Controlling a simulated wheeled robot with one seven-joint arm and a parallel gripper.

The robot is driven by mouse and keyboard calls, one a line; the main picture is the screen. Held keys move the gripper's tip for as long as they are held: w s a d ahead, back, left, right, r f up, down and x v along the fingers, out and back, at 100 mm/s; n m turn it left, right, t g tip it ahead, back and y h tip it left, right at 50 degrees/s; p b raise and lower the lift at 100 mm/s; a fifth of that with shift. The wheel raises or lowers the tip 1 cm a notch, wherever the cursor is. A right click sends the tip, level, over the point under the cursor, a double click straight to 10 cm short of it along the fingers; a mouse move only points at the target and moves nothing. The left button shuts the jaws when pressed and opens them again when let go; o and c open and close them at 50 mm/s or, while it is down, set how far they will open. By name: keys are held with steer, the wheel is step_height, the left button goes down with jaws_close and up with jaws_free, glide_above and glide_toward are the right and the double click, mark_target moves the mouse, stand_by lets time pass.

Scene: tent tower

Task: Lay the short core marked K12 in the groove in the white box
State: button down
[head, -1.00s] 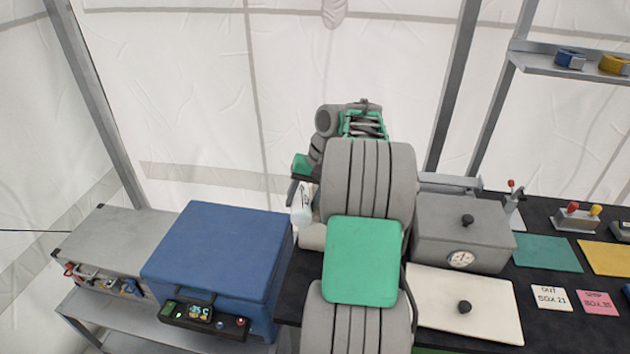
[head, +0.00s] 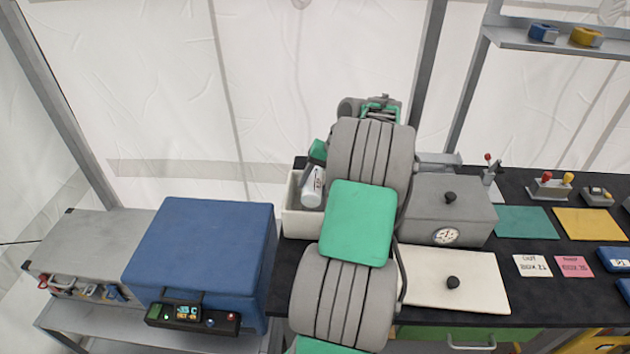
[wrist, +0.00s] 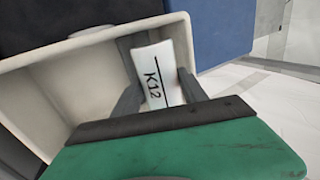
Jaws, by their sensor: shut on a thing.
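The short core marked K12 (wrist: 158,80) is a white piece with dark lettering and a black line. My gripper (wrist: 160,92) is shut on it, with one finger on each side. In the wrist view the core shows over the right end of the open white box (wrist: 60,72). In the head view the core (head: 312,186) is tilted at the white box (head: 290,218), left of my arm. I cannot tell whether the core touches the box floor. The groove is not clearly seen; my gripper and the core cover part of the box.
A blue cooler (head: 200,250) with a display stands left of the box. A grey box with a dial (head: 450,210) and a white lid with a black knob (head: 452,278) lie right of my arm. Teal (head: 525,221) and yellow mats lie farther right.

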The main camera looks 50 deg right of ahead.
steer(key=shift+f+b, duration=1.85)
steer(key=shift+f, duration=1.65)
steer(key=shift+s+f, duration=0.1)
steer(key=shift+f, duration=0.05)
steer(key=c, duration=0.8)
jaws_free()
steer(key=shift+a, duration=0.1)
steer(key=shift+c, duration=0.2)
steer(key=shift+o, duration=1.4)
steer(key=shift+f, duration=0.1)
steer(key=shift+s+a+f, duration=0.1)
steer(key=shift+s+f, duration=0.05)
steer(key=v, duration=0.8)
steer(key=shift+w+r+p, duration=0.25)
steer(key=shift+r+p, duration=0.15)
